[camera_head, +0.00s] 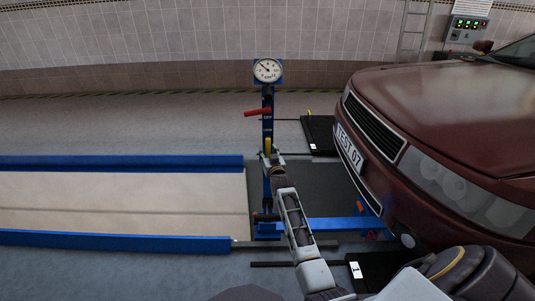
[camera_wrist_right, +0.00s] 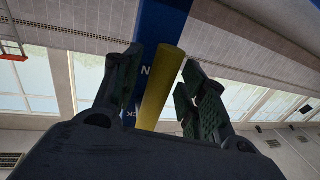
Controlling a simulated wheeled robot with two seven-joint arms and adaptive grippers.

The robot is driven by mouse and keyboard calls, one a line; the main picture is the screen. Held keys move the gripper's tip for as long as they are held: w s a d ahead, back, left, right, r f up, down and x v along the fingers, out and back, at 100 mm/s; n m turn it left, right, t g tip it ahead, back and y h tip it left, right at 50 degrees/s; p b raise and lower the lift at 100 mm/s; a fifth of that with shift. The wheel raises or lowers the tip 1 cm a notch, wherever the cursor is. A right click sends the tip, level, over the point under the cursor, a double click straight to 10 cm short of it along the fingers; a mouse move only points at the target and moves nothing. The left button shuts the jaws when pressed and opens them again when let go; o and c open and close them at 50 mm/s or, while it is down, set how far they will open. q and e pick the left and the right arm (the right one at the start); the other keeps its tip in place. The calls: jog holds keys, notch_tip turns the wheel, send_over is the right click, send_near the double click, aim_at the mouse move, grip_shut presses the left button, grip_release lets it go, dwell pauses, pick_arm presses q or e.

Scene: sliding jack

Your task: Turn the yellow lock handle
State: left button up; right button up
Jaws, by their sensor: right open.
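The yellow lock handle (camera_head: 267,146) sits on the blue jack post (camera_head: 267,180), below the red lever. In the right wrist view the yellow handle (camera_wrist_right: 161,88) is a thick bar standing in the gap between the two fingers. My right gripper (camera_head: 268,156) is at the handle in the head view, its arm reaching up from the bottom. In the wrist view the right gripper (camera_wrist_right: 160,68) is open, one finger on each side of the handle. Contact with it cannot be told. My left gripper is not in view.
A red lever (camera_head: 257,113) and a round dial gauge (camera_head: 267,70) are higher on the post. A dark red car (camera_head: 450,110) stands close on the right. Blue rails (camera_head: 120,162) flank a pale platform at left. A ladder (camera_head: 413,30) leans at the back wall.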

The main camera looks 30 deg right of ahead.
jog(key=c, duration=0.9)
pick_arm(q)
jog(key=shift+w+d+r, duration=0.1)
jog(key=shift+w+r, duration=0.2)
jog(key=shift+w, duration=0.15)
pick_arm(e)
grip_shut()
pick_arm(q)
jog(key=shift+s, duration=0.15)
